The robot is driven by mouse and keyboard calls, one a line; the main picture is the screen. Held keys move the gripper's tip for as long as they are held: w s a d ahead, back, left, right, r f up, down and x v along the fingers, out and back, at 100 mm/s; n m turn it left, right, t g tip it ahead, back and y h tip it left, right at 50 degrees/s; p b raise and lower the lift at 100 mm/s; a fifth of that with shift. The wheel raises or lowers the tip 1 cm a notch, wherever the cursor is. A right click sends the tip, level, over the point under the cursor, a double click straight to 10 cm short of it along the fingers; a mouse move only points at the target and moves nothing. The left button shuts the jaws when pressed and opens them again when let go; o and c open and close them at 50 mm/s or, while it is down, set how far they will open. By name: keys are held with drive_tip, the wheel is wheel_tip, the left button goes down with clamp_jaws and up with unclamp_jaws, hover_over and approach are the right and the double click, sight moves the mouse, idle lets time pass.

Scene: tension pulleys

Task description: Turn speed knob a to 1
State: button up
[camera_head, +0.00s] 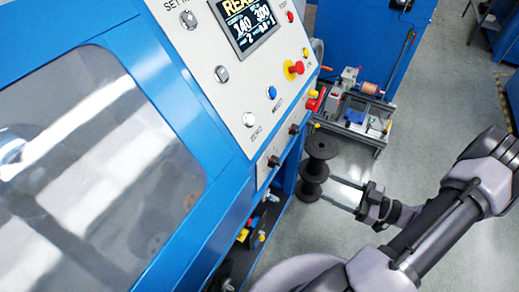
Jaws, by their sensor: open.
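The blue machine's grey control panel (235,100) fills the upper middle of the head view. A silver-grey knob (221,73) and a similar one (189,19) sit on it. On the narrow lower panel are small dark knobs, one lower left (273,161) and one further up (293,129). No label marks any of these clearly as speed knob a, so I cannot tell which it is. My gripper (340,193) is open and appears empty, low on the right, apart from the panel. Its light fingers point left, close to the black spools in the picture.
A display (243,24) reads "READ…", cut off at the top. A red emergency button (294,69), blue button (271,92) and white button (249,119) share the panel. Black spools (315,170) stand beside the machine; a small cart (355,115) is behind.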

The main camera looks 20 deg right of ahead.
sight(281, 165)
drive_tip(key=b+x, duration=0.3)
drive_tip(key=x, duration=1.4)
drive_tip(key=shift+b, duration=0.4)
clamp_jaws()
